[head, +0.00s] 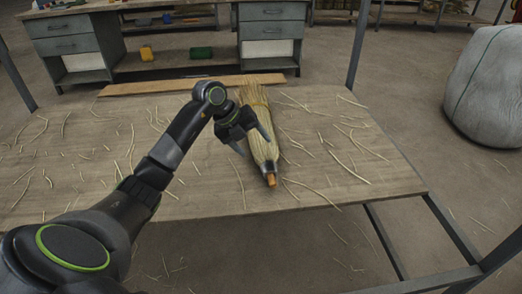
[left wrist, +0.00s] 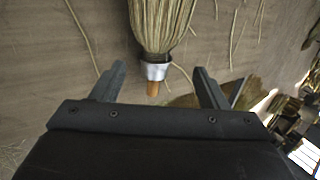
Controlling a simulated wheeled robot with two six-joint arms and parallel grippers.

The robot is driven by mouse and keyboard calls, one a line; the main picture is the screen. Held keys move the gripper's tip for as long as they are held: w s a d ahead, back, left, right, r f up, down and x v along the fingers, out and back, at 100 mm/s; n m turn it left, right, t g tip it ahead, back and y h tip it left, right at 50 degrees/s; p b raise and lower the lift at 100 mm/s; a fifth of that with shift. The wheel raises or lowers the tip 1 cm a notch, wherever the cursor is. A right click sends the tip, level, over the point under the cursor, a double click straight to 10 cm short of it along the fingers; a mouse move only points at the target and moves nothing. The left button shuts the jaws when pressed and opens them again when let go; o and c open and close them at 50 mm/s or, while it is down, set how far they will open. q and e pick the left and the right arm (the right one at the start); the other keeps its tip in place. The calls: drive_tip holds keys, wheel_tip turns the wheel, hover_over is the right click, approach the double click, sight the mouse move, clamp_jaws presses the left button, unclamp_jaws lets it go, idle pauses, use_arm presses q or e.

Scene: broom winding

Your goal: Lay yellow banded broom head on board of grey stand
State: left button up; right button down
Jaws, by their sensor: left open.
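A straw broom head (head: 257,107) lies on the wooden tabletop, bristles toward the far edge. Its metal collar (left wrist: 155,71) and orange-brown handle stub (head: 272,181) point toward me. I cannot make out a yellow band on it. My left gripper (head: 257,148) is open above its narrow end. In the left wrist view, the collar and stub show between the spread fingers (left wrist: 160,75), not gripped. A brown board (head: 185,85) runs along the table's far edge; I cannot tell if it is the stand's board. My right gripper is not in view.
Loose straws (head: 340,160) are scattered over the tabletop (head: 215,195). Grey metal bars (head: 452,232) show at lower right and grey posts at the far corners. A grey workbench (head: 65,47) stands behind. A large wrapped bale (head: 490,90) stands on the floor at right.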

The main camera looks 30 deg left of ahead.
use_arm(q)
drive_tip(key=v, duration=0.3)
drive_tip(key=shift+s, duration=0.1)
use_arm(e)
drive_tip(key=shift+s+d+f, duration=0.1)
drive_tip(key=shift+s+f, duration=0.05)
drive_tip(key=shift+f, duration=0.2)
